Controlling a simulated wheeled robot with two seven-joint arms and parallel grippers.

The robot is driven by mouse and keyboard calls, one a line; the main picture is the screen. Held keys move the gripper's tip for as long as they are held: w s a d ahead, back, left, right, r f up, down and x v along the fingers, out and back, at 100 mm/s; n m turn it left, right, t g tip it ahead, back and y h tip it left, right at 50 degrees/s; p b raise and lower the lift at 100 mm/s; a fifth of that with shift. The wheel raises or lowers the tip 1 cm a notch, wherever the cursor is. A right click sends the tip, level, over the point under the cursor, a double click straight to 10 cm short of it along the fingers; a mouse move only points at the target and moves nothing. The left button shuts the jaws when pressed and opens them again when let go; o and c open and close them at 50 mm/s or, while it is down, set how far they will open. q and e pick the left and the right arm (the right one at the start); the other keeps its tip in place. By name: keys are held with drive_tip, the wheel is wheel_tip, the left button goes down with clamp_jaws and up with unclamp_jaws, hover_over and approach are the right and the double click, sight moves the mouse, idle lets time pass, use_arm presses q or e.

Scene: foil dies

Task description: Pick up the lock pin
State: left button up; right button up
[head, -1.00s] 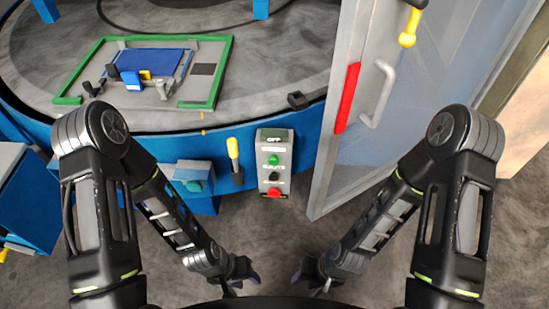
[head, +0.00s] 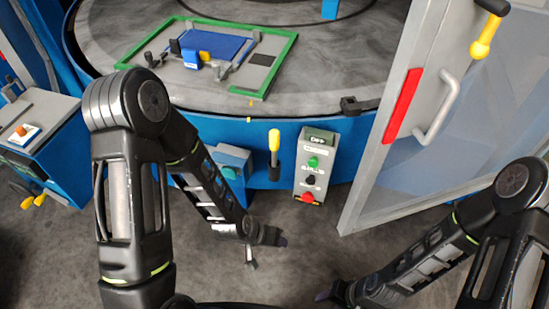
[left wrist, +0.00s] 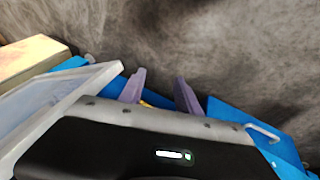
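No part is plainly marked as the lock pin. A yellow-handled part (head: 274,148) stands upright on the blue base front, left of the button box. Another yellow-knobbed part (head: 484,42) hangs at the upper part of the door; I cannot tell which is the pin. My left gripper (head: 268,252) is low over the floor, below the yellow-handled part and apart from it. In the left wrist view its purple fingers (left wrist: 159,88) are spread with nothing held between them. My right gripper (head: 331,295) is low at the bottom edge, its fingers too small to read.
A button box (head: 316,166) stands right of the yellow-handled part. The door (head: 378,170) with a grey handle is at the right. A green-framed fixture (head: 274,66) lies on the round table (head: 330,70). A blue cabinet (head: 60,150) is at the left. Floor between the grippers is clear.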

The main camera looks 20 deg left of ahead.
sight(273, 152)
use_arm(q)
drive_tip(key=w+a+r+m+t+b, duration=0.1)
drive_tip(key=w+a+r+t+b, duration=0.25)
drive_tip(key=w+b, duration=0.45)
drive_tip(key=w+r+t+b, duration=0.1)
drive_tip(key=w+r+t, duration=0.1)
drive_tip(key=r, duration=0.2)
drive_tip(key=w+a+r+m+t+b, duration=0.1)
drive_tip(key=w+r, duration=0.1)
drive_tip(key=r, duration=0.3)
drive_tip(key=w+a+r+m+t+b, duration=0.1)
drive_tip(key=w+r+t, duration=0.1)
drive_tip(key=w+r, duration=0.1)
drive_tip(key=shift+r+t, duration=0.35)
drive_tip(key=shift+r, duration=0.4)
drive_tip(key=shift+w+r, duration=0.1)
drive_tip(key=shift+r, duration=0.1)
use_arm(e)
wheel_tip(273, 152, down, 13)
drive_tip(key=shift+w+a+r, duration=0.15)
drive_tip(key=shift+w+a, duration=0.2)
drive_tip(key=shift+w, duration=0.05)
use_arm(q)
drive_tip(key=shift+x, duration=1.35)
drive_tip(key=shift+a, duration=0.1)
